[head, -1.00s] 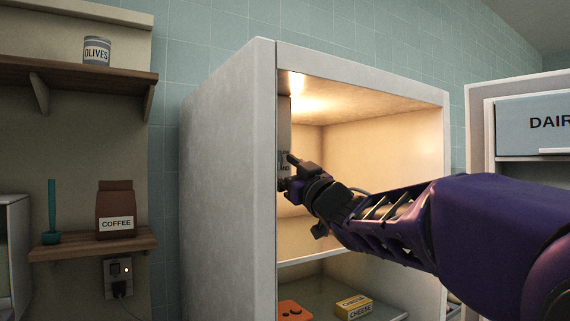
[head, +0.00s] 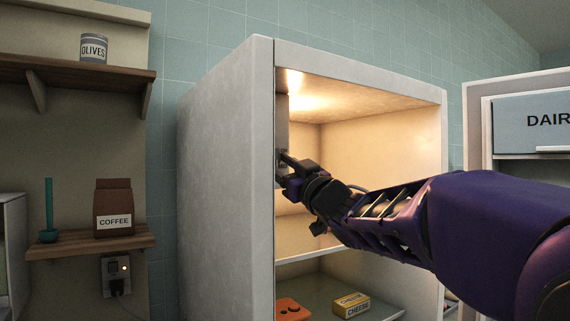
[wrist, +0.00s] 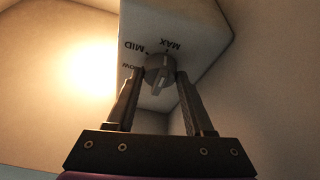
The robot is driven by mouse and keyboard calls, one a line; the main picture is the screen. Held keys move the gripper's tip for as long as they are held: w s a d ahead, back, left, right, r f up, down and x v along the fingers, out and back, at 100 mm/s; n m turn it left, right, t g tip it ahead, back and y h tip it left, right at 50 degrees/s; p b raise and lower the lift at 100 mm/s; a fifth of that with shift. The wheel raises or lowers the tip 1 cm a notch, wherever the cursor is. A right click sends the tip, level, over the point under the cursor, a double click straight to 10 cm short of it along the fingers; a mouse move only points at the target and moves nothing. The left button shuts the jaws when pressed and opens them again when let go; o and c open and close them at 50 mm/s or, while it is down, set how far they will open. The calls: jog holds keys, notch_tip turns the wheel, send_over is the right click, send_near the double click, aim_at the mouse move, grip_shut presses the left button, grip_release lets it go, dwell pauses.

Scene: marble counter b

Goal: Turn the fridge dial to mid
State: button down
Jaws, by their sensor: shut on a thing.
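The fridge dial (wrist: 158,72) is a grey round knob with a raised ridge, on a pale control box (wrist: 190,25) inside the fridge. In the wrist view its labels appear upside down: MAX (wrist: 170,45) above it, MID (wrist: 134,47) at upper left, LOW at left, partly hidden by a finger. The ridge runs roughly up and down; I cannot tell which mark it indicates. My gripper (wrist: 160,77) has a finger on each side of the dial and is shut on it. In the head view my gripper (head: 283,168) is at the box, hiding the dial.
The open fridge (head: 225,170) has a lit interior, with a cheese box (head: 351,305) and an orange item (head: 292,310) on a lower shelf. Its door (head: 473,130) stands open at right. Wall shelves at left hold an olives can (head: 94,48) and a coffee bag (head: 114,205).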

jog(key=shift+n, duration=0.3)
jog(key=shift+w+d+n+g+y, duration=0.15)
jog(key=shift+n+g+y, duration=0.4)
jog(key=shift+n, duration=0.65)
jog(key=n+g+y, duration=0.1)
jog(key=n, duration=0.2)
jog(key=n+g+p, duration=0.1)
jog(key=n, duration=0.2)
jog(key=shift+w+d+r+g+y, duration=0.1)
jog(key=shift+d+r+g+y, duration=0.1)
jog(key=shift+g+y, duration=0.15)
jog(key=n+g+p, duration=0.1)
jog(key=n, duration=0.2)
jog(key=n+g, duration=0.1)
jog(key=n, duration=0.2)
jog(key=shift+r+g+p, duration=0.15)
jog(key=shift+g+p, duration=0.15)
jog(key=shift+p, duration=0.1)
jog(key=shift+n, duration=0.4)
jog(key=shift+c, duration=1.4)
grip_release()
